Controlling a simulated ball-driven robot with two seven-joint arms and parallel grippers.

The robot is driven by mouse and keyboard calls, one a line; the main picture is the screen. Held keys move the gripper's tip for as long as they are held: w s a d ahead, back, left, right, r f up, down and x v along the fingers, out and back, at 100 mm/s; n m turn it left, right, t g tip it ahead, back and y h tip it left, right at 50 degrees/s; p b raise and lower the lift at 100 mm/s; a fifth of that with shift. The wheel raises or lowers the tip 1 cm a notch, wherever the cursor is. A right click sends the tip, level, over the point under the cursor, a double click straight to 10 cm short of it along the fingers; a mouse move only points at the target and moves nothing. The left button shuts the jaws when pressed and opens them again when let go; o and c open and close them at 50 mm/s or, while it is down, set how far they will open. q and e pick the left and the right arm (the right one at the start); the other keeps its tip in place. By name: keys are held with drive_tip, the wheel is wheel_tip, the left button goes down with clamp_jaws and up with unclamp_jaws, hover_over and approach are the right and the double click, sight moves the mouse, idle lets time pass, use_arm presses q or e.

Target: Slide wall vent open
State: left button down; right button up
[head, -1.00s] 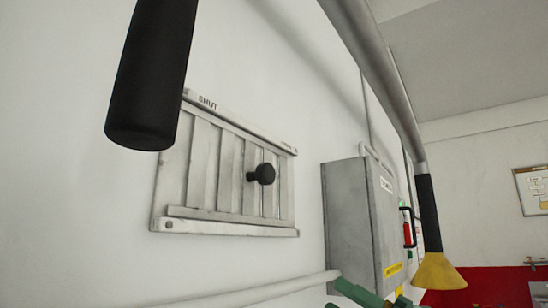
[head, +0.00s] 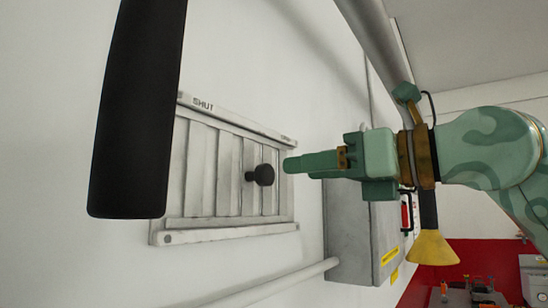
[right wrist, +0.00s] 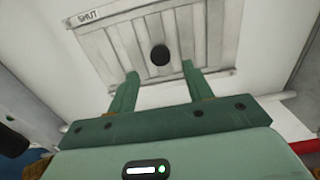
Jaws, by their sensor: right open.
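The wall vent (head: 200,180) is a pale slatted panel between two rails on the white wall, with "SHUT" printed at its upper left end. A round black knob (head: 261,175) sticks out from its right part. My right gripper (head: 291,165) comes in from the right, its fingertips just right of the knob in the head view. In the right wrist view the open green fingers (right wrist: 160,73) point at the vent (right wrist: 125,45), and the knob (right wrist: 160,55) shows between and beyond their tips, with nothing held. I cannot tell the exact gap. My left gripper is not in view.
A grey metal box (head: 350,235) is on the wall right of the vent, partly behind my right arm. A black cylinder (head: 135,115) hangs in front of the vent's left end. A pale pipe (head: 275,289) runs below, and a yellow cone-shaped piece (head: 432,249) hangs at right.

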sight(270, 173)
drive_tip(key=p+x, duration=0.1)
drive_tip(key=x, duration=0.4)
drive_tip(key=shift+w+a+r+p, duration=0.1)
drive_tip(key=shift+w+a+p, duration=0.1)
drive_tip(key=shift+p, duration=0.2)
drive_tip(key=shift+w+a, duration=0.4)
drive_tip(key=shift+a, duration=0.2)
